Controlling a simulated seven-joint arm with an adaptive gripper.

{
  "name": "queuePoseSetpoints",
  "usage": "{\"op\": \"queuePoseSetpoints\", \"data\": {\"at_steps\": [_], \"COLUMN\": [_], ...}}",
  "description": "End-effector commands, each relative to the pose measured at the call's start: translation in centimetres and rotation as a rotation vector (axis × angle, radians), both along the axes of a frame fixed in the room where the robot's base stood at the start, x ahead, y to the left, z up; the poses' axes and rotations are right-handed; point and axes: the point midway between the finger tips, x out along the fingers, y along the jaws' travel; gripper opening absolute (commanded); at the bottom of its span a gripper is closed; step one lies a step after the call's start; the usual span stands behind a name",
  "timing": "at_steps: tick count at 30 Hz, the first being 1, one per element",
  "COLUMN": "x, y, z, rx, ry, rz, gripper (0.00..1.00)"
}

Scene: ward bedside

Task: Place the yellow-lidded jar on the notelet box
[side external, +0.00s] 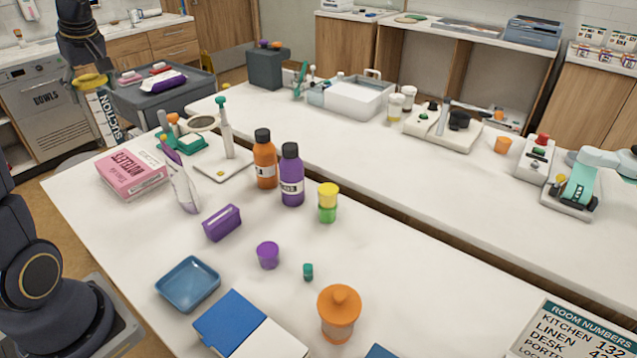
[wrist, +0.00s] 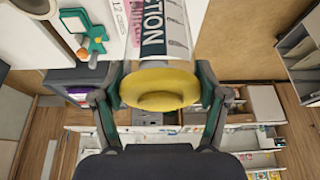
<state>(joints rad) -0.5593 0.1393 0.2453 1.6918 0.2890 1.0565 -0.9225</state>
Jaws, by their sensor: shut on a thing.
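My gripper (side external: 88,72) is at the upper left in the side view, shut on the yellow lid of a white jar (side external: 106,116) lettered SUCTION. The jar hangs below the gripper, slightly tilted. In the wrist view the yellow lid (wrist: 160,88) sits between both fingers (wrist: 160,95), with part of the jar's lettered, striped side above it. The pink and white notelet box (side external: 132,176) lies flat on the near table's left end, apart from the jar in the picture. Its top looks bare. Its pink edge also shows in the wrist view (wrist: 136,22).
A smaller yellow-lidded green jar (side external: 328,203) stands mid-table. A toothbrush stand (side external: 223,165), green holder (side external: 185,142) and purple-white tube (side external: 182,185) stand right of the notelet box. A grey trolley (side external: 140,102) with items on top is behind the held jar.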

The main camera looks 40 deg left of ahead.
Motion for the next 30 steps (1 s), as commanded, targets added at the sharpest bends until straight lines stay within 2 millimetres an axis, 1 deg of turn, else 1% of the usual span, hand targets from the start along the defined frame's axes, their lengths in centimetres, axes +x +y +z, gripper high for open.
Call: {"op": "queuePoseSetpoints", "data": {"at_steps": [1,3,9,10,12,14,15,20,23,30], "x": [-1.4,-2.9,-6.1,-5.9,-5.8,-5.8,-5.8,-5.5,-4.5,-0.4], "y": [0.9,1.8,3.4,3.3,3.2,3.2,3.2,3.6,4.7,9.7], "z": [0.0,0.0,-0.1,-0.9,-2.0,-2.7,-3.5,-5.1,-6.0,-8.9], "rx": [0.000,-0.001,-0.002,-0.005,-0.004,-0.003,-0.004,-0.002,-0.003,-0.003], "ry": [-0.002,-0.002,-0.003,0.001,0.001,0.000,0.002,-0.001,0.001,-0.001], "rz": [0.040,0.083,0.168,0.162,0.160,0.159,0.159,0.159,0.159,0.159], "gripper": [0.15,0.15,0.15,0.15,0.15,0.15,0.15,0.15,0.15,0.15]}}
